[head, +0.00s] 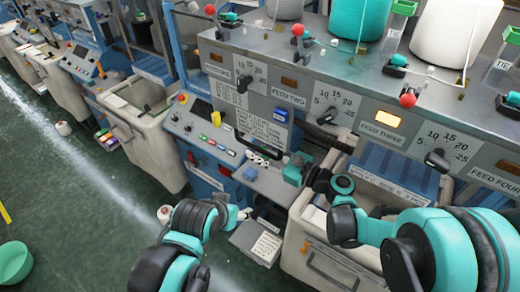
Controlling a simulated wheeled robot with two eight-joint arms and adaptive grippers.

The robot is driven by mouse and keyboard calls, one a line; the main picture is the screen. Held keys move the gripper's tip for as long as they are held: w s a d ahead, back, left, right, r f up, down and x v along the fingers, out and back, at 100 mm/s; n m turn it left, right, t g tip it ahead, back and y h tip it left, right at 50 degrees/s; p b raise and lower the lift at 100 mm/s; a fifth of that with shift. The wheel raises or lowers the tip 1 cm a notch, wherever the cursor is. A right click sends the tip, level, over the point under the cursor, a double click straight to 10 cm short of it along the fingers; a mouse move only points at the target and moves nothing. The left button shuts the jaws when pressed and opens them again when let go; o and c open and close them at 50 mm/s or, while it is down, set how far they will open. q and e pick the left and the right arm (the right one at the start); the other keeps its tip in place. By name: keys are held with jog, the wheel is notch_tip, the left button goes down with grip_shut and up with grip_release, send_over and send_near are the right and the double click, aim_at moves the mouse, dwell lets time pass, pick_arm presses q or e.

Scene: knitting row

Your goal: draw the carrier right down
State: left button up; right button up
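I cannot tell for sure which part is the carrier. A black handle-like bar (262,149) runs along the lower edge of a printed card (261,131) on the machine front, under the FEED TWO label. My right gripper (297,168), teal and dark, is just right of and below that bar, in front of the machine; whether it touches anything is unclear. My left gripper (241,213) is low, beside a grey box with a paper label (265,248), and looks partly hidden by its own wrist. The fingers of both are too small to read.
Dials with black knobs (326,117) line the machine face. Red-topped posts (297,30) and yarn cones (361,18) stand above. A control panel (205,130) is at left, and a beige bin (320,250) sits below. The green floor (90,220) at left is mostly clear, with a teal bucket (14,262).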

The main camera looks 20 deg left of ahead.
grip_shut()
